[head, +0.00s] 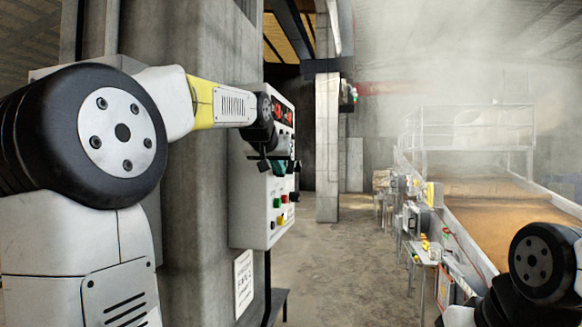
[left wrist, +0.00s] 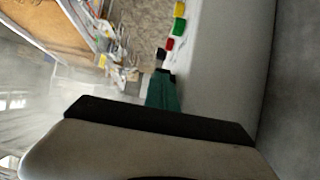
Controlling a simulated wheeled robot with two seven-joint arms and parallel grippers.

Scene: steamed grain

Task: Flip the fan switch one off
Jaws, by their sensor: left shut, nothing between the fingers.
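A pale control box (head: 250,190) is fixed to the grey column, its front face turned to the right and seen at a steep angle. Red parts (head: 278,114) show near its top, and green, red and yellow buttons (head: 283,208) lower down. I cannot tell which control is fan switch one. My left gripper (head: 284,167) is shut and empty, in front of the middle of the box face; contact cannot be told. My right gripper is not in view.
The concrete column (head: 205,160) stands close on the left. A long bed of brown grain (head: 485,205) with metal sides runs along the right, under steam. Bare floor (head: 335,260) lies between. A second pillar (head: 327,150) stands farther back.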

